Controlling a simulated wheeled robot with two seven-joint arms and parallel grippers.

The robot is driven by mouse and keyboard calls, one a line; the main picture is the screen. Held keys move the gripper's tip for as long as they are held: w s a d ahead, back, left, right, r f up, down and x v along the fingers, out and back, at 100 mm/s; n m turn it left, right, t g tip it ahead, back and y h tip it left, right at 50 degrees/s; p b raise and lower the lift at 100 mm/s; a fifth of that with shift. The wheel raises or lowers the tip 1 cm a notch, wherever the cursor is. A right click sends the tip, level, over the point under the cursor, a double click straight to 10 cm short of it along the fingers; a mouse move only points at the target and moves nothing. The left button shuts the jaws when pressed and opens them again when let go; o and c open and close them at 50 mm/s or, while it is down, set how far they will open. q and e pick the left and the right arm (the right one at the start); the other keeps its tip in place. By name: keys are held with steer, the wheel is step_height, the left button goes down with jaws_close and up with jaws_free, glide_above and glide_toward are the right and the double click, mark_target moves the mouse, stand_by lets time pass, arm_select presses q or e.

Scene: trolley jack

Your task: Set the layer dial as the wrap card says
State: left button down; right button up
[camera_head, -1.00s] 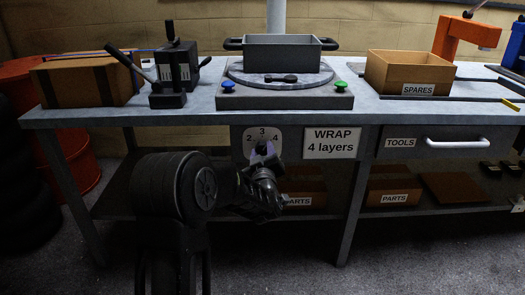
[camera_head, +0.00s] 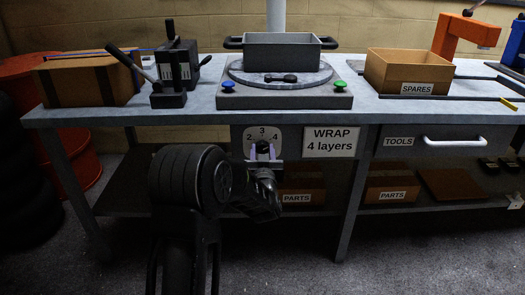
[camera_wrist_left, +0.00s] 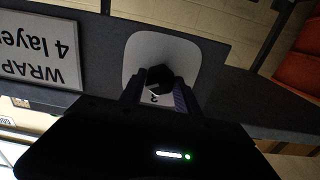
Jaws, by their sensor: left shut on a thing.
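The gripper covers the lower plate in the head view. I cannot tell which number the knob points to. My right gripper is not in view.
Above the dial, the bench top holds a turntable (camera_head: 280,72) with a grey tray (camera_head: 282,52), a blue button (camera_head: 228,86) and a green button (camera_head: 340,85). A TOOLS drawer (camera_head: 440,142) is at right. PARTS boxes (camera_head: 303,187) sit on the lower shelf.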

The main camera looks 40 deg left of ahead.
arm_select(q)
steer(key=shift+f, duration=0.1)
steer(key=c, duration=0.9)
jaws_free()
steer(key=shift+d, duration=0.1)
steer(key=p+v, duration=0.1)
steer(key=v, duration=0.6)
steer(key=shift+s+d, duration=0.2)
steer(key=shift+s, duration=0.1)
